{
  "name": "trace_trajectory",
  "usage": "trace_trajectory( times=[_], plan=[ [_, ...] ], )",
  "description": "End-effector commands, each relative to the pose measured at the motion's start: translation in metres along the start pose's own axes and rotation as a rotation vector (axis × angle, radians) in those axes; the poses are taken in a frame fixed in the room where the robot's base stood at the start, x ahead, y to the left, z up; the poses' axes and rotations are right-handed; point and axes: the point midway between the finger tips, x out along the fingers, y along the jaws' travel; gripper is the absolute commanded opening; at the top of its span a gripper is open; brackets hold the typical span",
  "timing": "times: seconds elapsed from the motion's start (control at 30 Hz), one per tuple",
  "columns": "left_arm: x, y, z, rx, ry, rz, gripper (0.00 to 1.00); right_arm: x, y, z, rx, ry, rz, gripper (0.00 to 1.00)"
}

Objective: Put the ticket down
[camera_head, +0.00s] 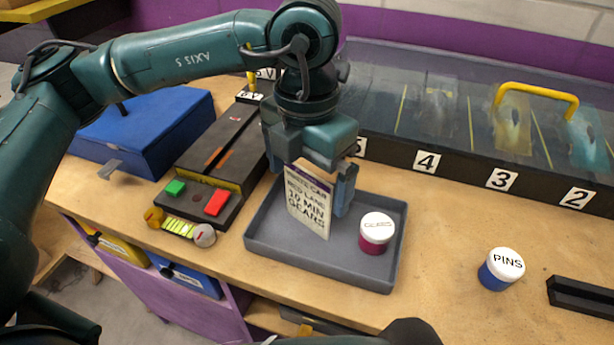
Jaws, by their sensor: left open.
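The ticket (308,205) is a white card with a purple band and printed text that includes "10 MIN" and "GEARS". It stands nearly upright over the grey tray (270,258), its lower edge at or close to the tray floor; I cannot tell whether it touches. My left gripper (330,188) reaches down over the tray with its jaws open around the ticket's upper part. The ticket hides part of the gripper. A dark red jar with a white lid (376,233) stands in the tray to the right of the ticket. My right gripper does not show.
A control box with a green button (175,187) and a red button (216,202) stands left of the tray. A blue box (140,130) is behind it. A blue PINS jar (500,270) and a black holder (580,297) are at right. Numbered covered bays line the back.

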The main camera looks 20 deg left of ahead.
Motion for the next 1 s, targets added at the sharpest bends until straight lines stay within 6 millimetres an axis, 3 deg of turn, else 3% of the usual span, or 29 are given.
trace_trajectory(
  times=[0.3,0.5,0.7,1.0],
  plan=[
    [-0.069,-0.001,0.001,0.002,-0.004,0.001,0.98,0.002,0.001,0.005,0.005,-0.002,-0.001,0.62],
    [-0.1,0.0,0.0,0.001,-0.002,0.001,0.98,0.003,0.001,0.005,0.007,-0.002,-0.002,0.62],
    [-0.111,0.0,0.0,0.002,0.001,0.0,0.98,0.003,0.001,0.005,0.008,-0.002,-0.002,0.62],
    [-0.111,0.0,0.0,0.002,0.001,0.0,0.98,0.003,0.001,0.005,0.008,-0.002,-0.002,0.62]
  ],
)
